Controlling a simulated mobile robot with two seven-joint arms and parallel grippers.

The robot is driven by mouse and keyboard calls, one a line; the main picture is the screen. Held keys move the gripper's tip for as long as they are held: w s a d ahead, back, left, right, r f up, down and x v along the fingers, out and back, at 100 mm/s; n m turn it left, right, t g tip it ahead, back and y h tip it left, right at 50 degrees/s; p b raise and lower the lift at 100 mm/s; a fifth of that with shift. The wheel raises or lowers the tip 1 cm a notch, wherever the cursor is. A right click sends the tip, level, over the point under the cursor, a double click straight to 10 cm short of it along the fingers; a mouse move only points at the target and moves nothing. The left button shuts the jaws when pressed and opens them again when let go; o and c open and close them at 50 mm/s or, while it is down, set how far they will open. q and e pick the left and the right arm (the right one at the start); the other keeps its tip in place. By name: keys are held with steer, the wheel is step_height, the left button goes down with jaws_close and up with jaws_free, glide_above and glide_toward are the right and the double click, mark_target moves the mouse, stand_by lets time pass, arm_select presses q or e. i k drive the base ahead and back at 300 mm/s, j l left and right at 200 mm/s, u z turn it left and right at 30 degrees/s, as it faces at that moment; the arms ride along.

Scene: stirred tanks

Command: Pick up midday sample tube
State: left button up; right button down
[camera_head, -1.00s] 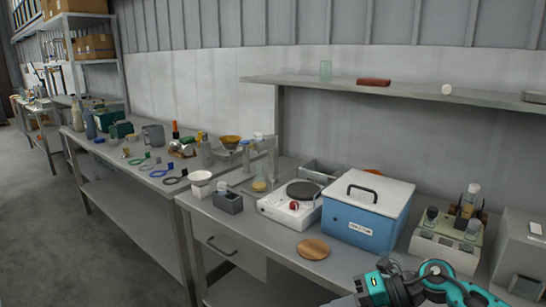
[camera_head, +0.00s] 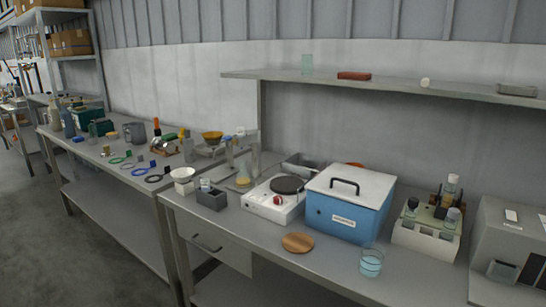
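Tubes or vials with dark caps (camera_head: 411,205) and pale caps (camera_head: 452,217) stand in a white rack (camera_head: 427,238) on the bench at the right. A taller bottle-like vial (camera_head: 450,188) stands at the back of that rack. I cannot read any label that tells which one is the midday sample tube. A small dark grey holder (camera_head: 212,200) near the bench's left end also has pale-topped items in it. Neither of my grippers shows in the head view.
A blue box with a white lid (camera_head: 342,227), a hotplate (camera_head: 270,207), a wooden disc (camera_head: 298,242) and a glass beaker (camera_head: 371,262) stand on the bench. A grey instrument (camera_head: 507,245) is at the right end. A shelf (camera_head: 380,85) hangs above. The bench front between disc and beaker is clear.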

mark_target(448, 197)
steer(key=z, duration=1.25)
steer(key=l+z, duration=0.15)
steer(key=l, duration=0.7)
